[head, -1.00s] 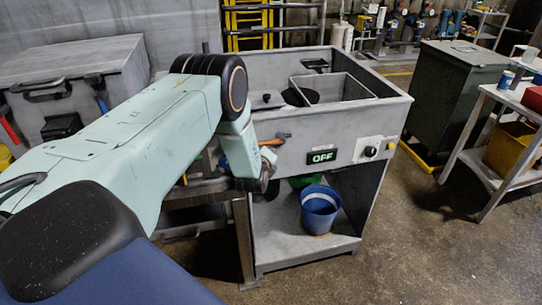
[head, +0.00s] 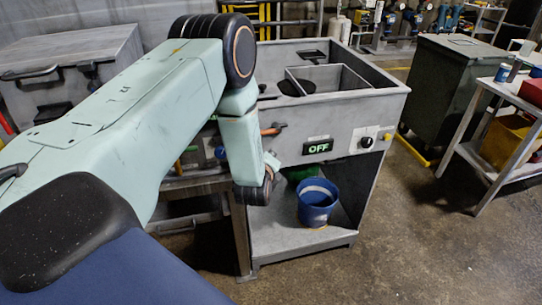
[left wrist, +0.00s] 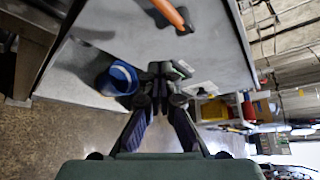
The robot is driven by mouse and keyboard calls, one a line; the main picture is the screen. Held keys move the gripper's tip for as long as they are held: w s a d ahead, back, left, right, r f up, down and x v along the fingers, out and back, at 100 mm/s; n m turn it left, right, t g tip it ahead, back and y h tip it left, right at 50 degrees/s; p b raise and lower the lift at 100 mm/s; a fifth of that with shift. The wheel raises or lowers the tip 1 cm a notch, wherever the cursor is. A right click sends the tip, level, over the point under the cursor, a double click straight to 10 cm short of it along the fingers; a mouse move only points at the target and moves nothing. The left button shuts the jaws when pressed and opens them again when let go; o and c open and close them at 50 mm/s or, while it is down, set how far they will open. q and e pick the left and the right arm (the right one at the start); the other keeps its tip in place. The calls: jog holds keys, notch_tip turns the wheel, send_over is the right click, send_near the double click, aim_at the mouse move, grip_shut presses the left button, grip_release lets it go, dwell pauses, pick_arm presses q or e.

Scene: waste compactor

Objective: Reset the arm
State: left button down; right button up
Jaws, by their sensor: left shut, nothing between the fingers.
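My left arm reaches in from the left in the head view, its forearm hanging down in front of the grey compactor (head: 390,108). My left gripper (left wrist: 160,82) is shut and empty, its fingertips together in the left wrist view. In the head view the wrist mostly hides it. The orange-handled lever (head: 273,130) on the compactor's front is just above the gripper and apart from it; it also shows in the left wrist view (left wrist: 173,14). The compactor's display (head: 318,147) reads OFF, beside a black knob (head: 367,142). My right gripper is in neither view.
A blue bucket (head: 317,201) stands on the compactor's lower shelf (head: 300,240), with a green item behind it. A grey lidded bin (head: 75,70) is at left. A dark green cabinet (head: 450,90) and a table with red and yellow containers are at right. Floor at front right is clear.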

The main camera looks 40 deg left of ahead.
pick_arm(q)
jog(key=shift+w+d, duration=0.15)
jog(key=shift+d, duration=0.1)
jog(key=shift+s+a+r, duration=0.1)
jog(key=shift+s, duration=0.25)
jog(key=shift+w, duration=0.1)
jog(key=s+d+f+n+g+h+b, duration=0.2)
jog(key=s+d+f+n+g+b, duration=0.2)
jog(key=s+f, duration=0.5)
jog(key=s+d+f+n+g+h+b, duration=0.2)
jog(key=s+d+f+n+g+b, duration=0.2)
jog(key=s, duration=1.3)
jog(key=s+d+f+n+g+h+b, duration=0.2)
jog(key=s+d+f+n+g+b, duration=0.2)
jog(key=s+d+f+n+b, duration=0.4)
jog(key=s+f+n+b, duration=0.1)
jog(key=s+f+n, duration=0.3)
jog(key=s+f, duration=0.2)
jog(key=shift+d+f+g, duration=0.15)
jog(key=shift+f+g, duration=0.25)
jog(key=shift+f, duration=0.5)
